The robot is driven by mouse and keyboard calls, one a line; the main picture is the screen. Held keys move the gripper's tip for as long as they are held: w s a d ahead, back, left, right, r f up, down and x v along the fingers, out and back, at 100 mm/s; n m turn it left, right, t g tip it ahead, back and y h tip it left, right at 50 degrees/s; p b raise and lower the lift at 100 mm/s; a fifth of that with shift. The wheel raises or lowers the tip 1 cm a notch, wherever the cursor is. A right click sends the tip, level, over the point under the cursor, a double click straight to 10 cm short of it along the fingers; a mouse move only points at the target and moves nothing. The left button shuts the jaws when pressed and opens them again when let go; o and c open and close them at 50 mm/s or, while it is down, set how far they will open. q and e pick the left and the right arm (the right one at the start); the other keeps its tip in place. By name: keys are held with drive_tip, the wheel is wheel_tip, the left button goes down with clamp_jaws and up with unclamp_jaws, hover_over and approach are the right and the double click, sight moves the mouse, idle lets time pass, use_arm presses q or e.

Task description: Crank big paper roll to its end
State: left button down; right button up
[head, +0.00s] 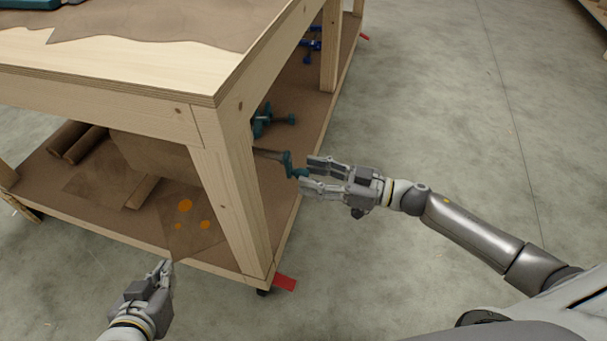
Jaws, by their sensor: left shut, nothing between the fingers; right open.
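The big paper roll (150,155) is brown and lies on the lower shelf of a wooden workbench, partly hidden behind the front leg. A brown sheet with orange spots lies below it on the shelf. A teal crank (289,163) sticks out past the leg on the bench's right side. My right gripper (307,172) is open, with its fingertips pointing left at the crank handle. The handle's end is close to or between the fingertips; I cannot tell whether they touch. My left gripper (166,266) is shut and empty, in front of the shelf's front edge.
The workbench leg (232,205) stands between my two grippers. Smaller brown rolls (78,142) lie at the shelf's left. Teal clamp-like parts (268,120) sit behind the crank. A red tab (285,283) is at the bench foot. The concrete floor (450,110) to the right is clear.

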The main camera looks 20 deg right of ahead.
use_arm(q)
drive_tip(key=shift+w+d+r+t, duration=0.3)
drive_tip(key=shift+w+r+t, duration=0.3)
drive_tip(key=shift+w+r, duration=0.1)
use_arm(e)
drive_tip(key=shift+x, duration=1.25)
clamp_jaws()
use_arm(q)
drive_tip(key=shift+s, duration=0.1)
drive_tip(key=shift+f, duration=0.1)
